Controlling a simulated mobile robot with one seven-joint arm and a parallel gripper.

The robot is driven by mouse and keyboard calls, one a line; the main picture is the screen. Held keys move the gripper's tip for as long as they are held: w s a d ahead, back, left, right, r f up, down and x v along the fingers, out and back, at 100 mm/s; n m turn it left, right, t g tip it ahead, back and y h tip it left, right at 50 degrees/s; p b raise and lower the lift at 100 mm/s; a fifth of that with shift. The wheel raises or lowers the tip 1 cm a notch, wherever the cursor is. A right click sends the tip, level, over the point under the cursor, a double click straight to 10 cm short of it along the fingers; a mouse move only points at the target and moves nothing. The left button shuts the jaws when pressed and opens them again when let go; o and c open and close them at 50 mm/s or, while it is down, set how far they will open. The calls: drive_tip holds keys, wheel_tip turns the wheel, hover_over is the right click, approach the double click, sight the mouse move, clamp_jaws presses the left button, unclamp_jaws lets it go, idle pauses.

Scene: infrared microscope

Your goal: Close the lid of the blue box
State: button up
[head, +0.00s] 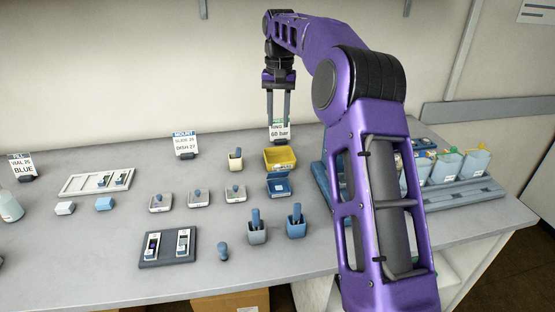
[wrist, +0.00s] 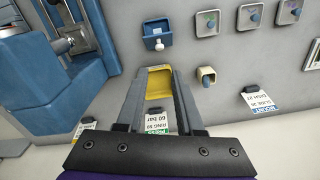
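The small blue box (head: 279,190) stands on the table in front of the yellow bin. Its lid seems to be raised at the back, but the angle is too small to tell. The blue box also shows in the wrist view (wrist: 155,27), past the fingertips, with a small white piece at its near edge. My gripper (head: 278,121) points down, high over the back of the table, behind and above the yellow bin. Its two fingers (wrist: 159,72) are apart with nothing between them, and it does not touch the box.
The open yellow bin (head: 281,158) is just behind the blue box. A sign card (head: 279,132) stands behind the bin. Blue equipment (wrist: 60,90) is close on the other side.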

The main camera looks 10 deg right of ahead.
wheel_tip(320, 180, down, 14)
drive_tip(key=shift+f+b, duration=0.15)
drive_tip(key=shift+b, duration=0.35)
clamp_jaws()
